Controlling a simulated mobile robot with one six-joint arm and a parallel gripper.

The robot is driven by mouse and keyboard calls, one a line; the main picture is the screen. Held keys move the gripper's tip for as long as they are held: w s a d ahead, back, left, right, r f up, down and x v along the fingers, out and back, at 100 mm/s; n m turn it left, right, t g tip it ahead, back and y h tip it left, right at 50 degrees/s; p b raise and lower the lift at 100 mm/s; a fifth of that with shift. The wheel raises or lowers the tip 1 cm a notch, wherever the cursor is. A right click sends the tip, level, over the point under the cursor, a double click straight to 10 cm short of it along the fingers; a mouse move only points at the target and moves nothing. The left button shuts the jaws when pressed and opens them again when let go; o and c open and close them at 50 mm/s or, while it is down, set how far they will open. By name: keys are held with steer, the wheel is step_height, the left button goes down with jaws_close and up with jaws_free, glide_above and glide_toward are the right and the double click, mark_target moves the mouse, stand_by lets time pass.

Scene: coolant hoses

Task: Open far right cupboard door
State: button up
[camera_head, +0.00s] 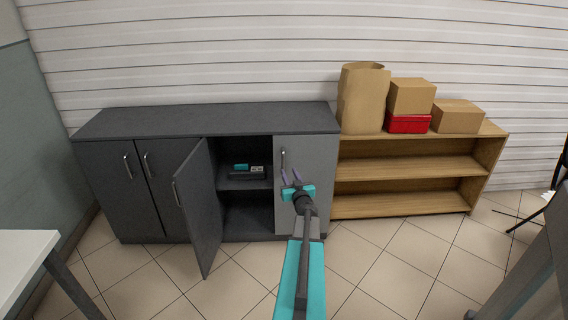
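The far right cupboard door (306,200) is a lighter grey panel at the right end of the dark grey cupboard (215,119). It looks shut. Its vertical metal handle (283,158) is near the upper left edge of the door. My gripper (291,177) is in front of this door, just below the handle in the picture. I cannot tell whether the fingers touch the handle. My teal and dark arm hides the lower part of the door.
The door left of it (202,208) stands open into the room, showing shelves with small teal and dark items (242,169). Two doors at the left are shut. A wooden shelf (410,168) with boxes stands right. A white table (24,254) is at lower left. Tiled floor is clear ahead.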

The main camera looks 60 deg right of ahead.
mark_target(283, 160)
steer(key=shift+x, duration=4.85)
jaws_close()
